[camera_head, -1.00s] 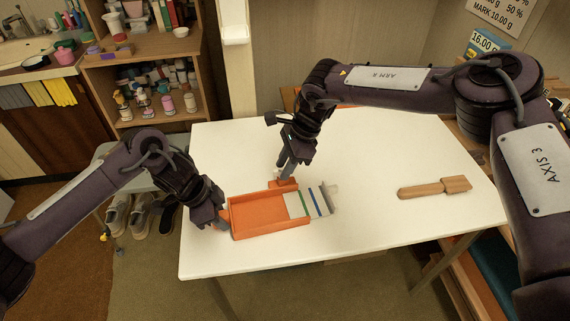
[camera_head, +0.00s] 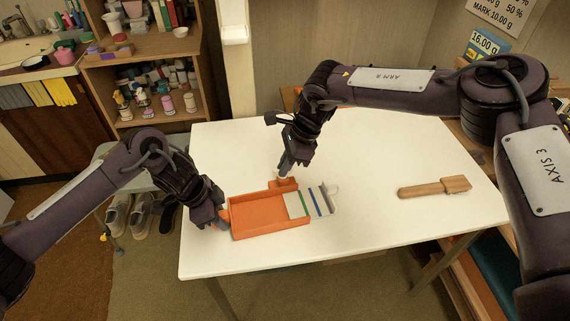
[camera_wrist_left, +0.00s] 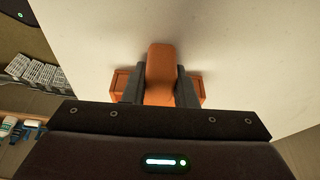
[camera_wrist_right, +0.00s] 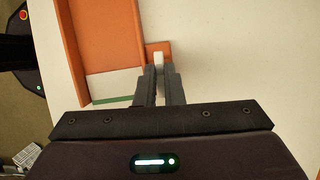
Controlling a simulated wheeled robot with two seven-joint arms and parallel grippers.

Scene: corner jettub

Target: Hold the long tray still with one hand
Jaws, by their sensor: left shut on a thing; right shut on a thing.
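The long orange tray (camera_head: 270,232) lies on the white table, with low walls and an open left part. A pale panel (camera_head: 296,204) with green and blue stripes is at its right end. My left gripper (camera_head: 224,216) is at the tray's left end, shut on an upright orange tab (camera_wrist_left: 160,68). My right gripper (camera_head: 284,174) is at the tray's far side, by a small orange bracket (camera_head: 284,184). In the right wrist view, its fingers (camera_wrist_right: 159,84) are shut on a small white piece (camera_wrist_right: 158,60) at that bracket. The fingers partly hide this piece.
A wooden paddle-like tool (camera_head: 434,188) lies on the right of the white table (camera_head: 370,225). Shelves with small bottles (camera_head: 160,100) stand behind at left. Shoes (camera_head: 140,218) are left of the table.

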